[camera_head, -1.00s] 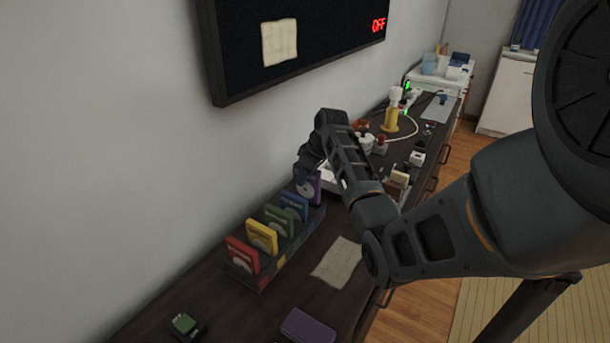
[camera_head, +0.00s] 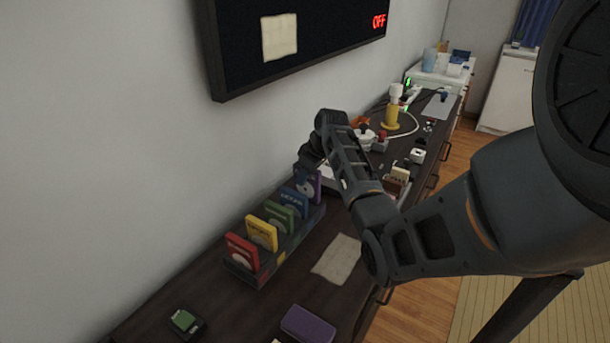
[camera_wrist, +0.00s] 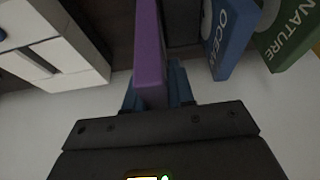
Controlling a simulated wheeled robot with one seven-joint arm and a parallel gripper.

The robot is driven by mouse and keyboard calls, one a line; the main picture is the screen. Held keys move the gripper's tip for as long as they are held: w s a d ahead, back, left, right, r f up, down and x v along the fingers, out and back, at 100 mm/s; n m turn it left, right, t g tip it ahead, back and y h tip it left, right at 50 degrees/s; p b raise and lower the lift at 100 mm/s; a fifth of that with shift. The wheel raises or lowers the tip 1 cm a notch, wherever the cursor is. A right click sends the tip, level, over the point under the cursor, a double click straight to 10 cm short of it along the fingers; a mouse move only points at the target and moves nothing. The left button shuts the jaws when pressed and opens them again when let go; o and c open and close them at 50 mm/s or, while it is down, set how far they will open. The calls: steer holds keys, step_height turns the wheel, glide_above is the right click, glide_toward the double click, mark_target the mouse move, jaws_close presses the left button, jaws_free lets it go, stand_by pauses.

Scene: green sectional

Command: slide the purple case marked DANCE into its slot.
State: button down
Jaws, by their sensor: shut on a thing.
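My gripper (camera_wrist: 157,92) is shut on a purple case (camera_wrist: 149,45), which appears edge-on in the wrist view. No lettering is readable on it. In the head view the purple case (camera_head: 314,187) stands upright at the far end of the dark rack (camera_head: 262,278), beyond the blue case (camera_head: 294,200). My gripper (camera_head: 310,168) is at its upper part, mostly hidden by my arm. I cannot tell how deep its lower edge sits in the rack. The blue case, marked OCEAN (camera_wrist: 231,38), is just right of it in the wrist view, with a gap.
The green NATURE case (camera_wrist: 287,35), yellow case (camera_head: 261,233) and red case (camera_head: 242,252) stand in the rack. A white object (camera_wrist: 50,48) is left of the purple case. A paper sheet (camera_head: 338,258) and a purple box (camera_head: 308,324) lie in front. The wall is close behind.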

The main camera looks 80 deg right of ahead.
mark_target(305, 186)
steer(key=shift+f+b, duration=1.2)
steer(key=shift+f, duration=0.95)
steer(key=c, duration=0.9)
jaws_free()
steer(key=shift+v, duration=3.9)
